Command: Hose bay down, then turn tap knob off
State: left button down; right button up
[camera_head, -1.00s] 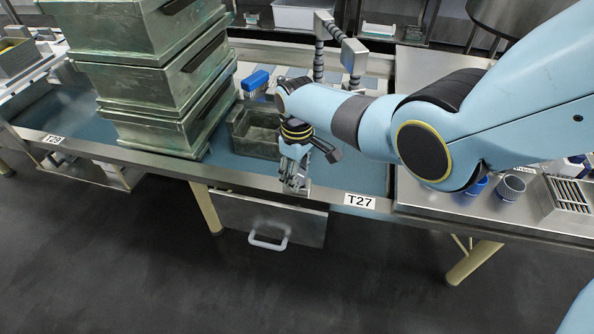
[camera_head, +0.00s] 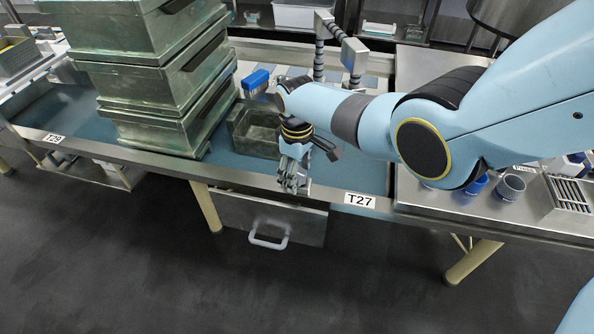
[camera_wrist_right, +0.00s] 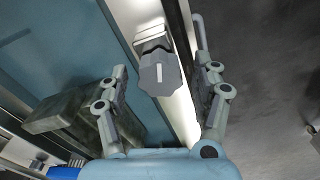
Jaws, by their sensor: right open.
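A grey faceted tap knob (camera_wrist_right: 160,74) with a pale bar mark on its face sits by the bay's front rail in the right wrist view. My right gripper (camera_wrist_right: 166,72) is open, one finger on each side of the knob; I cannot tell whether either touches it. In the head view my right gripper (camera_head: 294,180) hangs over the front edge, left of the T27 label (camera_head: 360,200), and largely hides the knob. The bay is a blue-grey surface (camera_head: 352,172) with a steel rim. I cannot make out a hose for certain. My left gripper is not in view.
Stacked greenish metal boxes (camera_head: 150,85) stand left of my right arm. A steel frame with black-ringed posts (camera_head: 319,50) stands behind. A drawer with a white handle (camera_head: 268,240) is below.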

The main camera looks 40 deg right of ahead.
notch_tip(320, 180, up, 12)
dwell(0.6)
dwell(0.9)
